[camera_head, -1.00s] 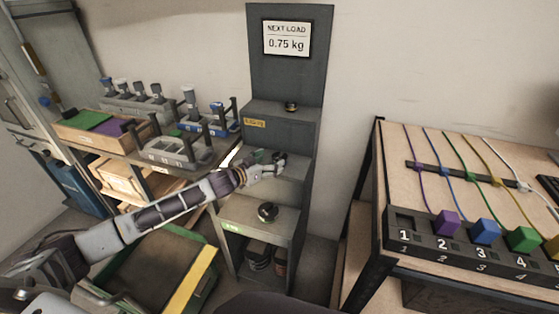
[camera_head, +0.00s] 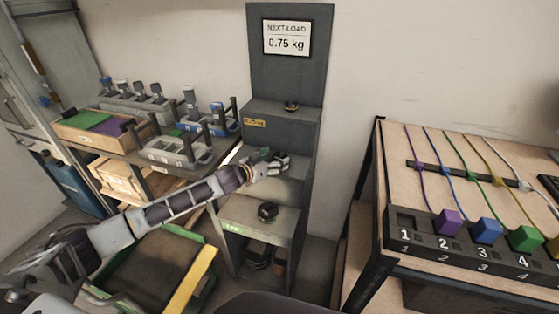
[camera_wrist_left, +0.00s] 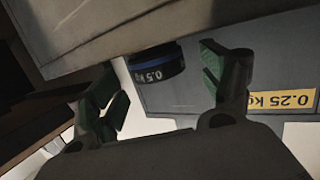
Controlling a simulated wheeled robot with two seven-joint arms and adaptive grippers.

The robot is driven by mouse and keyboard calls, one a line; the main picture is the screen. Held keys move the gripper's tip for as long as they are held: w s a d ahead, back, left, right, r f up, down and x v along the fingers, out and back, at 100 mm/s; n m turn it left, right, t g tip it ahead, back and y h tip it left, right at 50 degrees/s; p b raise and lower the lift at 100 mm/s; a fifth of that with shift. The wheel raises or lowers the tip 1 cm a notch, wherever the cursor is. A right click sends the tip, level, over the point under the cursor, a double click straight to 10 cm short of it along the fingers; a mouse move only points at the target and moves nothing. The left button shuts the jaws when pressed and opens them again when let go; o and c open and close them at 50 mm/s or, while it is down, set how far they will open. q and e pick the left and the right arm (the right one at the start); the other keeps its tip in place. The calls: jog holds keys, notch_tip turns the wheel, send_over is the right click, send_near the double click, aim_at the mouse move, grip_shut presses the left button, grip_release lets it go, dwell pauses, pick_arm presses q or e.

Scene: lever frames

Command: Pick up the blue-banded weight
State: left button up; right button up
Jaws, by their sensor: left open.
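The blue-banded weight (camera_wrist_left: 156,64), marked 0.5 kg, shows in the left wrist view as a dark cylinder with a blue band near its edge. My left gripper (camera_wrist_left: 158,78) is open, with one green-padded finger on each side of the weight. Gaps show between the weight and both pads. In the head view my left gripper (camera_head: 277,160) is at the middle step of the grey stand (camera_head: 311,140), and I cannot make out the blue-banded weight there. My right gripper is not in view.
One dark weight (camera_head: 291,106) sits on the top step, above a yellow label (camera_head: 254,122); another (camera_head: 267,212) sits on the lower step. A sign (camera_head: 286,39) reads 0.75 kg. A workbench (camera_head: 180,160) stands left, a cable table (camera_head: 390,165) right.

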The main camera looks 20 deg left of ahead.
aim_at(278, 157)
pick_arm(q)
jog(key=shift+x, duration=0.95)
jog(key=shift+w+d+f, duration=0.1)
jog(key=shift+w+d, duration=0.2)
jog(key=shift+w, duration=0.2)
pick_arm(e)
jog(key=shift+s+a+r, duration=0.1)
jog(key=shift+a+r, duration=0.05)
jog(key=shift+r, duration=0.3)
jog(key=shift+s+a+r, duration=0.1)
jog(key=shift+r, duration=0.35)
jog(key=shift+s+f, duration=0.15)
pick_arm(q)
jog(key=c, duration=1.5)
jog(key=shift+c, duration=0.2)
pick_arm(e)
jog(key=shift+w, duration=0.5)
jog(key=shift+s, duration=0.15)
